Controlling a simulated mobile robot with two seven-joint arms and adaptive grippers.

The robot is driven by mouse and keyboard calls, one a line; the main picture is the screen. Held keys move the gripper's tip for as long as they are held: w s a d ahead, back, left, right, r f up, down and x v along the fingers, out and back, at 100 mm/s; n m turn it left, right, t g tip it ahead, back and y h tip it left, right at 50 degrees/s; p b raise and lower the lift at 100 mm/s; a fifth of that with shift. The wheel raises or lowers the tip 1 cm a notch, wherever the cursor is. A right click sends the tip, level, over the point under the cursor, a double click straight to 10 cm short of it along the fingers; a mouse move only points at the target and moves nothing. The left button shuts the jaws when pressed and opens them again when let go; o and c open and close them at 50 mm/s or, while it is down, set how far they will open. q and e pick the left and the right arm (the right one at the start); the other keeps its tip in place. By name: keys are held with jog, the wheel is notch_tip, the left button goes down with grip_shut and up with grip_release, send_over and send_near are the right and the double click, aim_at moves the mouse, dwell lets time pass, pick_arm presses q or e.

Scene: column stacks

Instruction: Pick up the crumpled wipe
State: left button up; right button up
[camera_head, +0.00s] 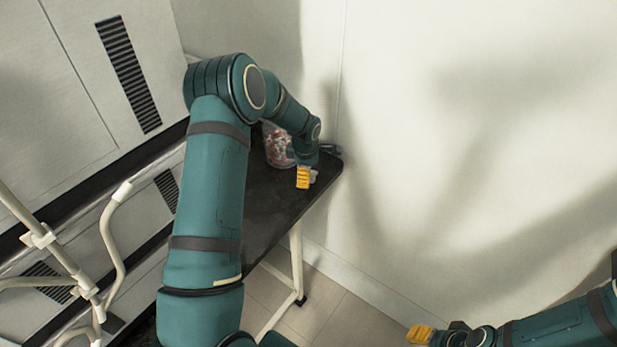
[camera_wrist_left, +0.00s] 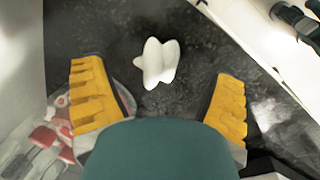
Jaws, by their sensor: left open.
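The crumpled wipe (camera_wrist_left: 157,63) is a small white lumpy piece on the dark tabletop in the left wrist view. In the head view a bit of it (camera_head: 314,176) shows beside my left gripper (camera_head: 303,177), near the table's end. In the left wrist view my left gripper (camera_wrist_left: 160,80) is open, with its yellow fingers wide apart on either side of the wipe and not touching it. My right gripper (camera_head: 420,334) is low at the right in the head view, away from the table; its jaw opening cannot be made out.
A clear rounded container with red and white contents (camera_head: 277,147) stands on the black table (camera_head: 262,215) close to my left gripper; it also shows beside the left finger in the wrist view (camera_wrist_left: 48,140). A white wall (camera_head: 400,130) borders the table. A white tube frame (camera_head: 118,235) is at left.

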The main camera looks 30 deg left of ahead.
pick_arm(q)
jog(key=f, duration=0.2)
jog(key=shift+w+a+f, duration=0.1)
jog(key=shift+w+f, duration=0.15)
jog(key=shift+f, duration=0.1)
jog(key=c, duration=0.9)
jog(key=shift+r, duration=0.1)
